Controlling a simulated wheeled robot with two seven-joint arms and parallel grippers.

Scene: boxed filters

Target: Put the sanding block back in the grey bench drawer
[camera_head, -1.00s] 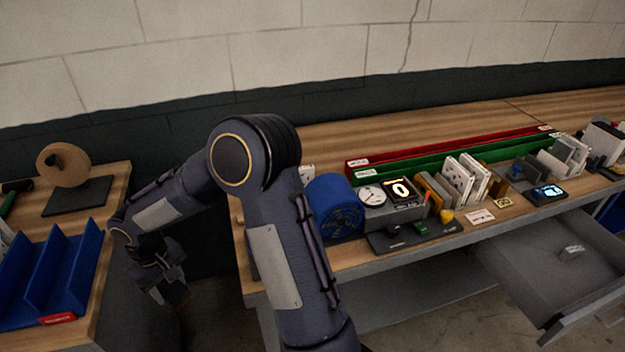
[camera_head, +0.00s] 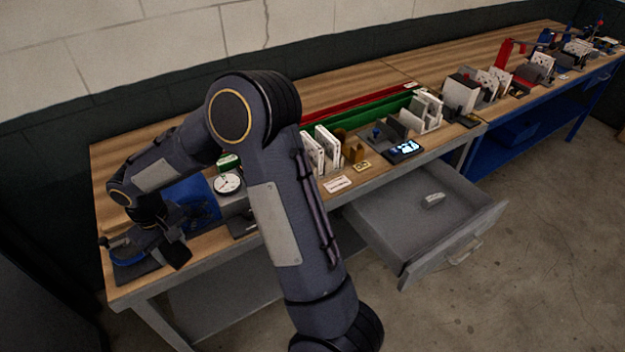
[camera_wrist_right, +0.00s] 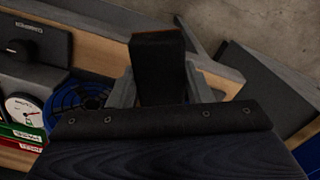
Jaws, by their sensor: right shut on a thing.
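My right gripper (camera_head: 166,246) hangs by the left front edge of the bench in the head view. In the right wrist view its jaws are shut on a dark block with a thin orange-brown edge (camera_wrist_right: 158,68), which looks like the sanding block. In the head view the block (camera_head: 178,256) is small and dark at the jaws. The grey bench drawer (camera_head: 385,222) is pulled open under the bench front, well to the right of the gripper. A small pale piece (camera_head: 433,199) lies in it. My left gripper is not in view.
The wooden bench (camera_head: 330,90) carries a blue roll (camera_head: 200,192), a dial gauge (camera_head: 228,183), white boxed filters (camera_head: 323,148), a lit display (camera_head: 404,149) and green and red strips. My right arm hides part of the bench. Bare floor (camera_head: 540,230) lies right of the drawer.

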